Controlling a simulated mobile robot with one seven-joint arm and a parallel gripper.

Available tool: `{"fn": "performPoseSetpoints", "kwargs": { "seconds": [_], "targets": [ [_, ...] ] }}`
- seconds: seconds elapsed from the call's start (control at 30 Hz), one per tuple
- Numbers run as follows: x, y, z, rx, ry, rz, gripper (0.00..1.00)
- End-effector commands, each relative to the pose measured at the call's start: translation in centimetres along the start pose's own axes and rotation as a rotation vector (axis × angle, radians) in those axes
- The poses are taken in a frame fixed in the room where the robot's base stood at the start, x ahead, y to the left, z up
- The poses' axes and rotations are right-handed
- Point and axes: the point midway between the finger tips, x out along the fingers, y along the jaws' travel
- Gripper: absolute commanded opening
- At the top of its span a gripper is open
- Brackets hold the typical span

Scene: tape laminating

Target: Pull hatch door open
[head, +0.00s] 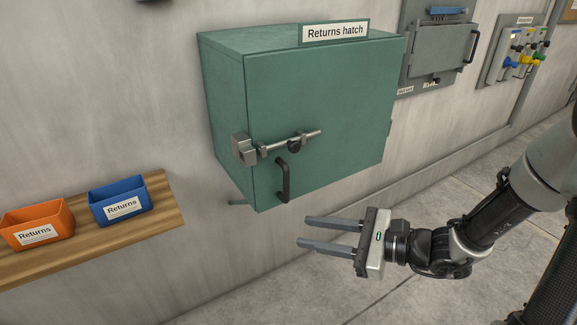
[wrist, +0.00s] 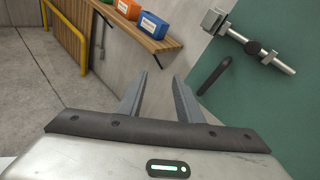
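The green hatch door (head: 335,120) is shut on the wall-mounted box with a "Returns hatch" label (head: 335,31). Its black handle (head: 284,180) is on the lower left of the door; the handle also shows in the wrist view (wrist: 214,76). Above the handle is a metal slide bolt (head: 292,143) with a black knob. The bolt reaches left to a metal keeper block (head: 243,149) at the door's left edge. My gripper (head: 302,232) is open and empty, below and in front of the handle, apart from it. Its fingers point left.
A wooden shelf (head: 160,218) at the left holds an orange bin (head: 37,224) and a blue bin (head: 120,200), both labelled "Returns". A grey panel (head: 440,52) and a valve board (head: 515,50) are on the wall at the right. The floor below the hatch is clear.

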Motion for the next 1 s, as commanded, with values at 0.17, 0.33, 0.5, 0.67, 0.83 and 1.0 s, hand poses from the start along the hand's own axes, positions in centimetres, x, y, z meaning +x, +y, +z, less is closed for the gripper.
{"fn": "performPoseSetpoints", "kwargs": {
  "seconds": [0.17,0.33,0.5,0.67,0.83,1.0],
  "targets": [
    [-1.5,-5.2,-3.5,0.240,-0.143,-0.310,0.33],
    [-2.3,-7.2,-4.4,0.309,-0.184,-0.411,0.33],
    [-0.6,-8.0,-4.2,0.309,-0.184,-0.411,0.33],
    [2.4,-9.3,-3.8,0.306,-0.185,-0.408,0.33],
    [5.8,-10.8,-3.4,0.308,-0.185,-0.407,0.33],
    [9.1,-12.4,-3.1,0.308,-0.184,-0.409,0.33]
  ]
}}
